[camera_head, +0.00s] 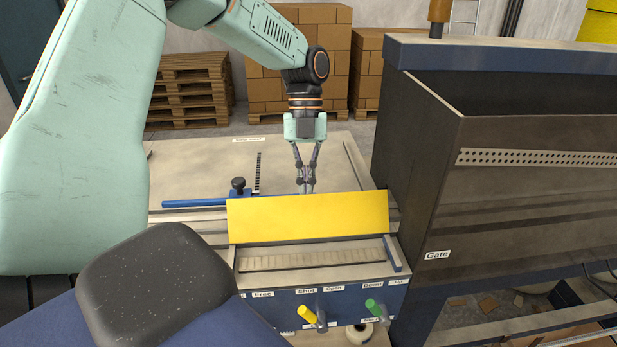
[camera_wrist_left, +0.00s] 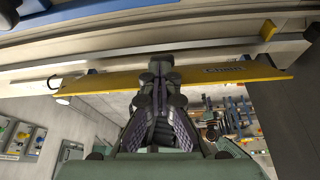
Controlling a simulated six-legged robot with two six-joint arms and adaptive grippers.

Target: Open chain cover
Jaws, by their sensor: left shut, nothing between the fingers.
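The yellow chain cover (camera_head: 308,217) stands tilted up on the machine in the head view, with the ribbed chain strip (camera_head: 312,257) uncovered in front of it. In the left wrist view the cover (camera_wrist_left: 110,85) runs across the picture and bears a "Chain" label. My left gripper (camera_head: 308,190) points down just behind the cover's upper edge in the head view. It is shut and empty; its fingertips (camera_wrist_left: 160,65) overlap the cover in the wrist view. I cannot tell whether they touch it. My right gripper is not in view.
A yellow lever (camera_head: 308,314) and a green lever (camera_head: 375,307) stick out from the blue front panel. A tall dark housing labelled "Gate" (camera_head: 437,255) stands close on the right. A blue bar with a black knob (camera_head: 238,184) lies on the table left of the gripper.

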